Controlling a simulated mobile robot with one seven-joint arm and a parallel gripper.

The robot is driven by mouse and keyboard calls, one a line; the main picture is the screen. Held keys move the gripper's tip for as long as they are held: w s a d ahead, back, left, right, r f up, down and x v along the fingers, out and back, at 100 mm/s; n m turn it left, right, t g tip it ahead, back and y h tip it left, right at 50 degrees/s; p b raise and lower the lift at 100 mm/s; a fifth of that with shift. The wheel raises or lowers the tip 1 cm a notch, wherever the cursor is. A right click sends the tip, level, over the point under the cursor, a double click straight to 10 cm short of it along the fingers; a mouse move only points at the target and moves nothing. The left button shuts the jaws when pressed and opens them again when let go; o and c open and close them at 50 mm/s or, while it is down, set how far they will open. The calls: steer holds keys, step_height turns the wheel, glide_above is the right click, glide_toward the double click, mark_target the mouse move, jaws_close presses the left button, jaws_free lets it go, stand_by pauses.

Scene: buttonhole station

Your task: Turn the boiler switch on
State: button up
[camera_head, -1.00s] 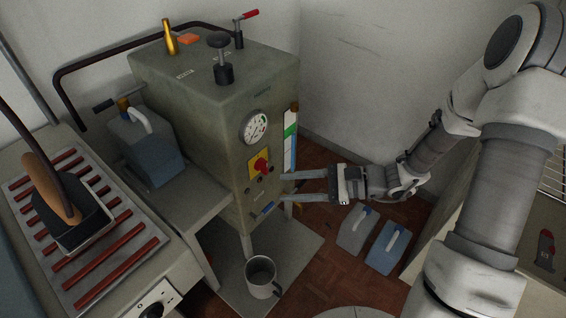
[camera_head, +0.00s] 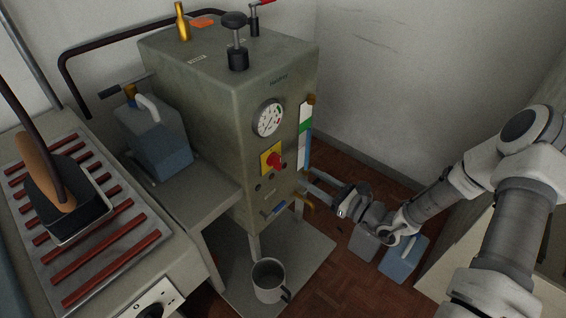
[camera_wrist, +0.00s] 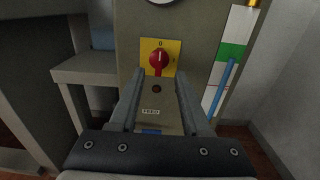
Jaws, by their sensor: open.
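The boiler (camera_head: 215,110) is a grey-green box on legs in the head view. Its switch is a red rotary knob (camera_head: 275,160) on a yellow plate on the front face, below a round gauge (camera_head: 268,118). In the wrist view the red knob (camera_wrist: 158,60) shows ahead of the fingers, its pale mark pointing up toward a "0" on the plate. My gripper (camera_head: 308,186) is open and empty, at the right of the boiler's front, a little lower than the knob. In the wrist view its fingers (camera_wrist: 158,78) lie either side of the knob in the picture, apparently short of it.
A metal mug (camera_head: 268,278) stands on the floor mat. Blue canisters (camera_head: 405,255) stand on the floor beneath my arm. An iron (camera_head: 62,200) rests at left.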

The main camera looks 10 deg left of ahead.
mark_target(280, 159)
steer(key=b+x, duration=0.2)
steer(key=x, duration=0.9)
steer(key=shift+d, duration=0.1)
jaws_close()
